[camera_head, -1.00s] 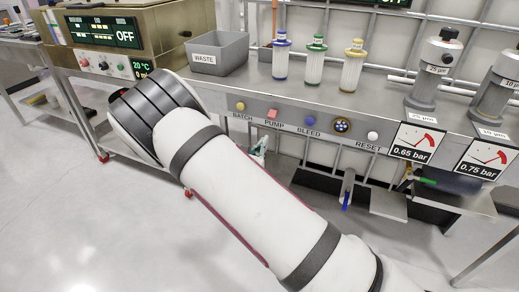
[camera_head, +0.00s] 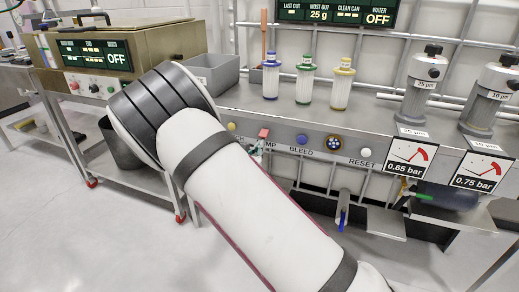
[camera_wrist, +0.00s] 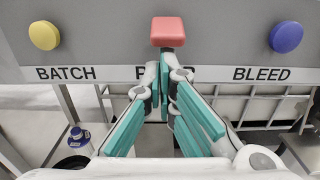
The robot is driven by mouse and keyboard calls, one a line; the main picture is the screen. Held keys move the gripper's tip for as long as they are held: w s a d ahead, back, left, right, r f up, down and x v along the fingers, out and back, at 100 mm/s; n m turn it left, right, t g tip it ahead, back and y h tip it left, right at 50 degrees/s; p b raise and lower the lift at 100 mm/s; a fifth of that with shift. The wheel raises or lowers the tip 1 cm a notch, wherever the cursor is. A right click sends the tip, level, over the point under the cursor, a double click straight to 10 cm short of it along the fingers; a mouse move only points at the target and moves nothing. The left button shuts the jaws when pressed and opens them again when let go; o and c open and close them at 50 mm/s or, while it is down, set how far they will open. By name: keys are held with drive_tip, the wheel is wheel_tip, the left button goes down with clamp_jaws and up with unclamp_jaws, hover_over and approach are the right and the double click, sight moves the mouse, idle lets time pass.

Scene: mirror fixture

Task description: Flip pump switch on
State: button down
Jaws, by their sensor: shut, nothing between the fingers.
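The red pump switch (camera_wrist: 168,31) sits on the grey panel at the top middle of the wrist view, above a PUMP label half covered by my gripper. My gripper (camera_wrist: 166,72) is shut and empty, with its fingertips just below the switch in that picture; whether they touch it I cannot tell. In the head view the switch (camera_head: 263,133) shows just right of my arm. There my gripper (camera_head: 258,147) is mostly hidden behind my arm. I cannot tell for certain whether the switch is on or off.
A yellow BATCH button (camera_wrist: 44,35) is left of the switch and a blue BLEED button (camera_wrist: 286,37) is right. A RESET button (camera_head: 366,153) and gauges (camera_head: 411,157) are farther right. Filters (camera_head: 305,78) and a grey bin (camera_head: 214,72) stand on the shelf above.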

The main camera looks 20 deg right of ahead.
drive_tip(key=shift+r+p, duration=0.2)
drive_tip(key=shift+p, duration=0.35)
drive_tip(key=shift+s+a+r+g+y+p, duration=0.15)
drive_tip(key=shift+g+y+p, duration=0.25)
drive_tip(key=shift+p, duration=0.6)
drive_tip(key=shift+s+a+r+g+y+p, duration=0.1)
drive_tip(key=shift+g+y+p, duration=0.1)
drive_tip(key=shift+g+p, duration=0.55)
drive_tip(key=shift+r+p, duration=0.1)
drive_tip(key=shift+p, duration=0.3)
drive_tip(key=g+y+p, duration=0.1)
drive_tip(key=p, duration=0.1)
drive_tip(key=r+g+y+p, duration=0.1)
drive_tip(key=p, duration=0.2)
drive_tip(key=g+y+p, duration=0.1)
drive_tip(key=p, duration=0.1)
drive_tip(key=shift+s+a+r+g, duration=0.25)
drive_tip(key=shift+s+r+g, duration=0.1)
drive_tip(key=shift+s+r, duration=0.05)
drive_tip(key=shift+p, duration=0.3)
